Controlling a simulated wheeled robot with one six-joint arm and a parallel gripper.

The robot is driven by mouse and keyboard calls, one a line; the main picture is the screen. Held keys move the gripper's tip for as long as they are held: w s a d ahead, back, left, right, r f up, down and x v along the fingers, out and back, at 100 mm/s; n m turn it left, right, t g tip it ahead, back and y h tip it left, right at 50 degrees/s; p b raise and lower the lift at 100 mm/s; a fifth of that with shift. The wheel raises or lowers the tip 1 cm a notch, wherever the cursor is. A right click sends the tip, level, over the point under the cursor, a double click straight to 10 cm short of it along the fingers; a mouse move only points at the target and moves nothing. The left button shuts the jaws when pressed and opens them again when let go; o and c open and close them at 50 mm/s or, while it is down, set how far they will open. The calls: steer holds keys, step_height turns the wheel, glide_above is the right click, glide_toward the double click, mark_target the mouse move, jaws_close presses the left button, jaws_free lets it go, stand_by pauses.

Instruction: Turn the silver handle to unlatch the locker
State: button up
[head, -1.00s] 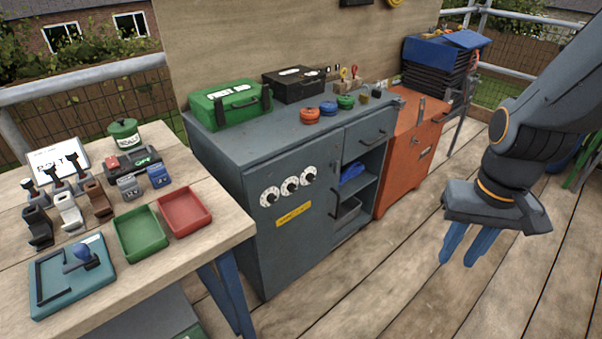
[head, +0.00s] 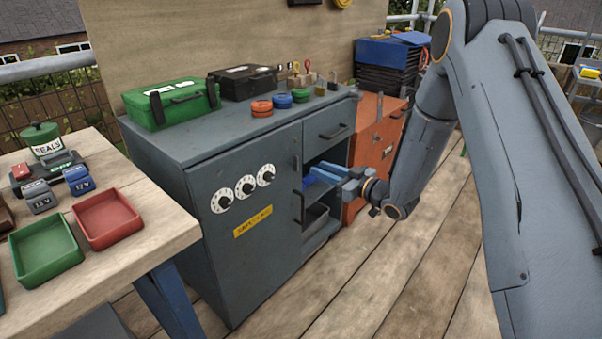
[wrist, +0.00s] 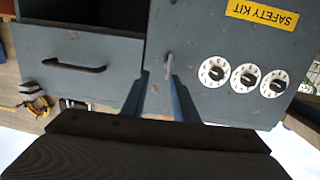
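The locker is the grey cabinet door (head: 225,260) with three white dials and a yellow label; it looks shut. The label reads SAFETY KIT in the wrist view (wrist: 262,14), which is upside down. The silver handle (wrist: 168,66) is a small upright lever near the door's edge, beside the dials. In the head view it appears as a thin upright bar (head: 296,165), looking dark. My gripper (head: 325,174) points at the cabinet front from the right. In the wrist view its two blue fingers (wrist: 160,90) are apart, with the handle beyond, between their tips. Contact is unclear.
A drawer with a black handle (head: 334,131) and open shelves (head: 318,205) adjoin the door. An orange cabinet (head: 372,145) stands behind. A table with green (head: 45,280) and red (head: 108,240) trays is at the left. The deck in front is clear.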

mark_target(298, 163)
steer(key=shift+n+y, duration=0.3)
steer(key=shift+y, duration=0.5)
steer(key=x, duration=0.5)
steer(key=s+x, duration=0.1)
steer(key=x, duration=0.2)
steer(key=shift+a+f+b, duration=0.35)
steer(key=shift+a+f, duration=0.05)
steer(key=shift+a, duration=0.1)
jaws_close()
